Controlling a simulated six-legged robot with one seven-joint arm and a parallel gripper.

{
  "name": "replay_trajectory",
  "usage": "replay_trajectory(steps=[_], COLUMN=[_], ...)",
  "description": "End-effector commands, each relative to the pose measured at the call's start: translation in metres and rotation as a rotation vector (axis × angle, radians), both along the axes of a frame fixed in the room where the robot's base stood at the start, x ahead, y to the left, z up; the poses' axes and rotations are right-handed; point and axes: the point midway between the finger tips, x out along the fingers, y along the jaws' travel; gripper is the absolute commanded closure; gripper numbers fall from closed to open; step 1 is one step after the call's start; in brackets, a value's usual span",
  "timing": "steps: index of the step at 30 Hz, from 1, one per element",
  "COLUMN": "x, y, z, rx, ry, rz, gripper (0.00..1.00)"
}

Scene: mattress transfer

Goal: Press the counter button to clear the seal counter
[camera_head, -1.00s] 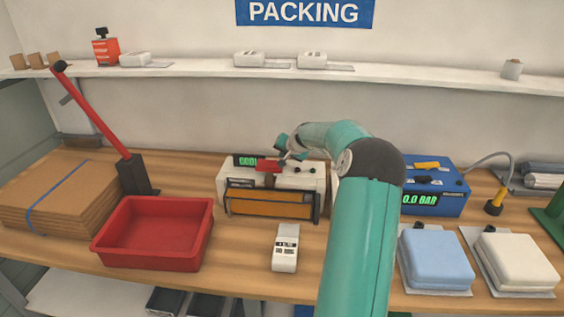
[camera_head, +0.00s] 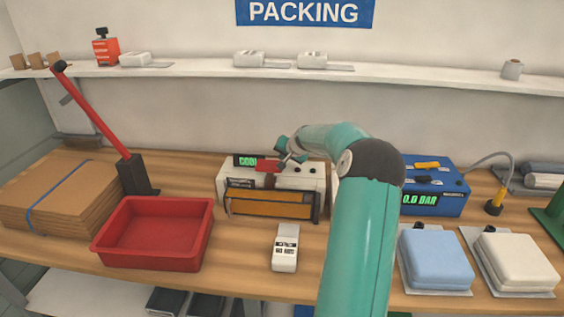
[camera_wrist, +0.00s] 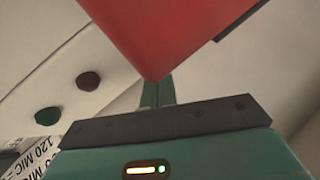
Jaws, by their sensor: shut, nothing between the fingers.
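The white sealer (camera_head: 228,177) stands at the back middle of the bench. Its green-lit display (camera_head: 247,160) is partly covered and I cannot read it fully. In the wrist view its pale panel carries a green button (camera_wrist: 47,114) and a dark red button (camera_wrist: 88,81); I cannot tell which one is the counter button. My gripper (camera_wrist: 157,92) is shut and empty, with its fingers pointing up the picture, to the right of both buttons. A red part (camera_wrist: 165,30) hides the fingertips' surroundings. In the head view my gripper (camera_head: 287,156) is over the sealer's top, beside the red part (camera_head: 268,165).
A red tray (camera_head: 152,262) and stacked cardboard (camera_head: 55,190) lie to the left. A small white device (camera_head: 285,250) is in front of the sealer. To the right are a blue pressure unit (camera_head: 450,190), a blue pad (camera_head: 436,262) and a white pad (camera_head: 515,262).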

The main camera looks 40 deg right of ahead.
Motion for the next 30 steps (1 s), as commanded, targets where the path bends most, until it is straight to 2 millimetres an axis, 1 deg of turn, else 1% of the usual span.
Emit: replay_trajectory(steps=[30], x=[0.000], y=[0.000], z=[-0.012], rx=[0.002], ry=[0.001], rz=[0.000], gripper=[1.00])
